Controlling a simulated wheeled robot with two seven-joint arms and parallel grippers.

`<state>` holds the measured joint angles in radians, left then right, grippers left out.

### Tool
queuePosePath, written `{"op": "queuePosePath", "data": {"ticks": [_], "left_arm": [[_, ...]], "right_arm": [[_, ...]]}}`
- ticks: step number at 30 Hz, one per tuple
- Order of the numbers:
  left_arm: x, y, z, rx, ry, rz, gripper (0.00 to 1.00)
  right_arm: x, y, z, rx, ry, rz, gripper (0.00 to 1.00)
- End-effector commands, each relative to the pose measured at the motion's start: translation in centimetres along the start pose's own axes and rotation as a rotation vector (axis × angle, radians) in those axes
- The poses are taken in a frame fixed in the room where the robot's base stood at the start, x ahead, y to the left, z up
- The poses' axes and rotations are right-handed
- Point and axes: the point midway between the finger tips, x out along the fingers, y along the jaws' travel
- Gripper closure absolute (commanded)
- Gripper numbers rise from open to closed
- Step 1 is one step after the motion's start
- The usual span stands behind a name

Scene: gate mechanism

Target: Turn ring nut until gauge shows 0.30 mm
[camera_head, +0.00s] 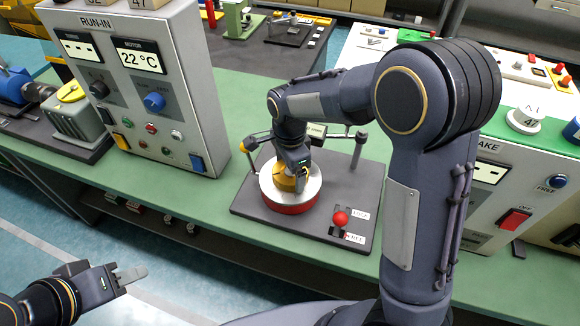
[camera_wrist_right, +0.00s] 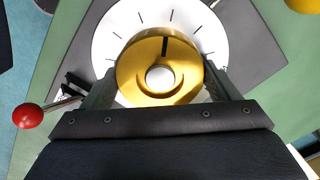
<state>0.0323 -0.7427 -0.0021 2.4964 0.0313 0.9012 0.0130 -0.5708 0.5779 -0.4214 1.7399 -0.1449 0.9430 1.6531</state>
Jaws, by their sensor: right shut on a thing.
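The gold ring nut (camera_wrist_right: 133,78) with a dark index mark sits in the middle of a white dial disc (camera_wrist_right: 108,35) with black tick marks. In the head view the yellow nut (camera_head: 284,184) is partly hidden by my gripper, above a white disc with a red lower rim (camera_head: 292,208). My right gripper (camera_wrist_right: 160,80) is shut on the ring nut, one finger on each side. A small display (camera_head: 317,130) behind the nut is mostly covered by my right arm, so no reading shows. My left gripper (camera_head: 132,275) is away at the lower left; its opening is unclear.
A red-knobbed lever (camera_head: 340,218) stands on the dark base plate (camera_head: 262,224) beside LOCK and FREE labels. A RUN-IN box (camera_head: 150,90) stands to the left, a BRAKE box (camera_head: 490,200) to the right. The green bench front is clear.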

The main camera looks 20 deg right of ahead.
Motion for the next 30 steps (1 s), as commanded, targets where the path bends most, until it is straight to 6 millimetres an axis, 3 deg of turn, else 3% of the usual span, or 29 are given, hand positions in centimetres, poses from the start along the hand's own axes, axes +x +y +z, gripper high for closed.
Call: {"op": "queuePosePath", "data": {"ticks": [10, 27, 28, 30], "left_arm": [[-0.42, 0.19, -0.22, 0.0, 0.0, 0.0, 0.64], [-0.46, 0.21, -0.23, 0.0, 0.0, 0.0, 0.64], [-0.46, 0.21, -0.23, 0.0, 0.0, 0.0, 0.64], [-0.46, 0.21, -0.23, 0.0, 0.0, 0.0, 0.64]], "right_arm": [[-0.15, -0.1, -0.03, 0.145, 0.001, -0.003, 0.41], [-0.13, -0.11, -0.03, 0.172, 0.0, -0.003, 0.41], [-0.13, -0.12, -0.03, 0.172, 0.0, -0.003, 0.14], [-0.12, -0.11, -0.02, 0.172, 0.0, -0.003, 0.05]]}}
